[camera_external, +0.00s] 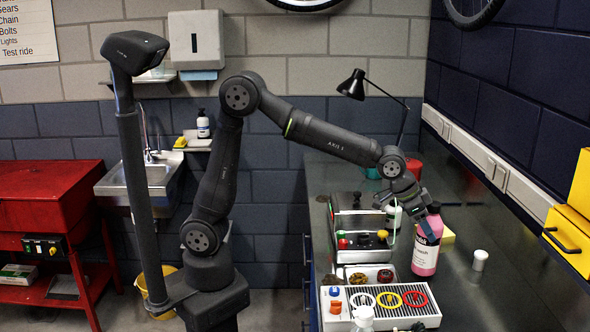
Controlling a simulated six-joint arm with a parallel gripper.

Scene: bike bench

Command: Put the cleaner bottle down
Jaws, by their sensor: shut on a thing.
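The gripper covers the bottle's top. The bottle stands close to upright. Whether its base touches the bench top or hangs just above it, I cannot tell.
A small white container (479,260) stands right of the bottle. A black lamp (352,85) stands behind. Bare bench (500,290) lies to the right.

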